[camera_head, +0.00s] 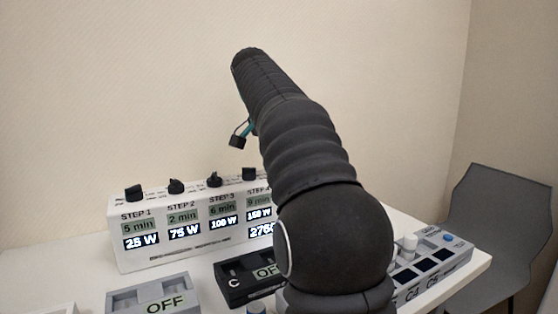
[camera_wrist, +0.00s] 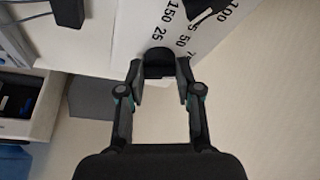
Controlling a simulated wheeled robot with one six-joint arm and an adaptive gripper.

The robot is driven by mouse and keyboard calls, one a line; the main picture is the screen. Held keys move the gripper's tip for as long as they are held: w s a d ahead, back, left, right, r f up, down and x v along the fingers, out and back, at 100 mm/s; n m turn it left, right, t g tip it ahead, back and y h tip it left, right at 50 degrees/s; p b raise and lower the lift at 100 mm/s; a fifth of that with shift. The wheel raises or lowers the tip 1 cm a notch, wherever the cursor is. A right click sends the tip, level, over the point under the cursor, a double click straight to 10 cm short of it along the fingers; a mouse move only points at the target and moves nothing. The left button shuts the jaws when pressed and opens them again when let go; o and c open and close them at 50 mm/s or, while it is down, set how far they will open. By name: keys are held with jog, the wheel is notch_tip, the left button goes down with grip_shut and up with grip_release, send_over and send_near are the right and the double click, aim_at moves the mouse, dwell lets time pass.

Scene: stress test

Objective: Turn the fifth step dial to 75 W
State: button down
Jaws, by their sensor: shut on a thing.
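A white box (camera_head: 182,259) on the table carries a row of black dials along its top. The step 1 dial (camera_head: 135,191), step 2 dial (camera_head: 176,186), step 3 dial (camera_head: 214,179) and step 4 dial (camera_head: 249,174) show in the head view. My arm hides the box's right part, with any fifth dial. In the wrist view my gripper (camera_wrist: 162,80) is shut on a black dial (camera_wrist: 159,58) near the edge of a white face with printed numbers. The dial's step label and pointer cannot be made out. Another black dial (camera_wrist: 201,8) is partly visible beyond it.
On the table (camera_head: 50,262) stand a grey unit reading OFF (camera_head: 165,303), a black unit (camera_head: 232,284) partly behind my arm, and a grey panel (camera_head: 430,270) at the right. A grey chair (camera_head: 500,215) stands beyond the table's right edge. A plain wall is behind.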

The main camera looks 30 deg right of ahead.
dwell(0.4)
jog(key=c, duration=0.8)
grip_release()
jog(key=v, duration=0.6)
jog(key=shift+a+r, duration=0.15)
jog(key=shift+r, duration=0.2)
jog(key=shift+s+a+r, duration=0.15)
jog(key=shift+r, duration=0.2)
